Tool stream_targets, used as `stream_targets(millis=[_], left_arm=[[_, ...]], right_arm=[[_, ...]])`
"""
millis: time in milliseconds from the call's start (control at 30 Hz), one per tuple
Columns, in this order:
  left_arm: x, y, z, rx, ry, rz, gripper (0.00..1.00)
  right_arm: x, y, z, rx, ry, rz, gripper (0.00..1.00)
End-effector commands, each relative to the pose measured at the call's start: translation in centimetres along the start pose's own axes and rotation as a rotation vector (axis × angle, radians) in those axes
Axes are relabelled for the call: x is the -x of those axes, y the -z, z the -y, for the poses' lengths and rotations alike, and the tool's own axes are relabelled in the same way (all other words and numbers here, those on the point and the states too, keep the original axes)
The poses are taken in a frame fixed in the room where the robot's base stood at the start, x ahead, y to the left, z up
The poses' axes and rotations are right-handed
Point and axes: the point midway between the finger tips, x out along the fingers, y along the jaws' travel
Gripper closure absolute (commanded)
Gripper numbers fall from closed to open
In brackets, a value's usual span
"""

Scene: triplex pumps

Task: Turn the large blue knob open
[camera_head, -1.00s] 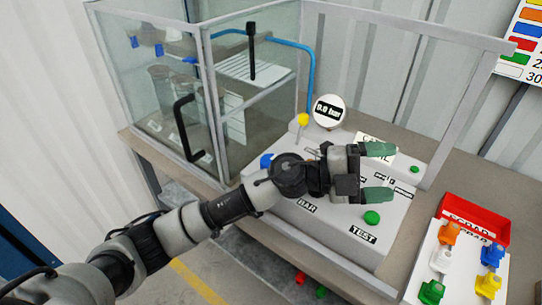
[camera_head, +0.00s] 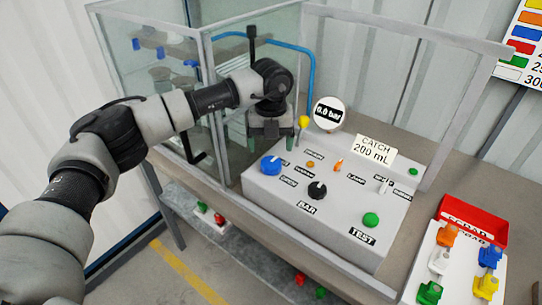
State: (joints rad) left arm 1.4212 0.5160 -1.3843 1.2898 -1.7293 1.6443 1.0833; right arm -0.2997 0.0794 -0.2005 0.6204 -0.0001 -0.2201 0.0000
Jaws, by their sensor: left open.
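The large blue knob (camera_head: 270,165) sits at the left end of the light grey control panel (camera_head: 338,232), beside small labels. My left gripper (camera_head: 270,138) points down with its green fingers just behind and above the knob in the picture, near the corner of the glass cabinet. It is open and appears apart from the knob; the exact gap is hard to judge. The knob is in plain view. My right gripper is out of view.
A black BAR knob (camera_head: 317,190), a green TEST button (camera_head: 371,220), a yellow knob (camera_head: 304,122) and a round gauge (camera_head: 328,113) reading 0.0 bar are on or near the panel. The glass cabinet (camera_head: 165,95) stands left. A red scrap bin (camera_head: 474,218) stands right.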

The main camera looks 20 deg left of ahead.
Motion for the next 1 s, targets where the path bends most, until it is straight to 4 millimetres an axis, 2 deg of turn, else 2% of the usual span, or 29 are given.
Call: stream_targets(millis=[100, 300, 700, 1000], left_arm=[[-2.2, 0.1, 0.0, 0.000, 0.000, -0.003, 0.19], [-4.7, 0.0, 0.0, -0.001, 0.002, -0.003, 0.19], [-5.4, 0.0, 0.1, -0.003, 0.003, 0.000, 0.20], [-5.4, 0.0, 0.1, -0.003, 0.003, -0.001, 0.66]], right_arm=[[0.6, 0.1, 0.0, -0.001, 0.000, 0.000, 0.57], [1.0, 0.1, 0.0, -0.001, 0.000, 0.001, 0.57], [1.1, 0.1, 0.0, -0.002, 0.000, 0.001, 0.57], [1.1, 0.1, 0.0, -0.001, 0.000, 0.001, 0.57]])
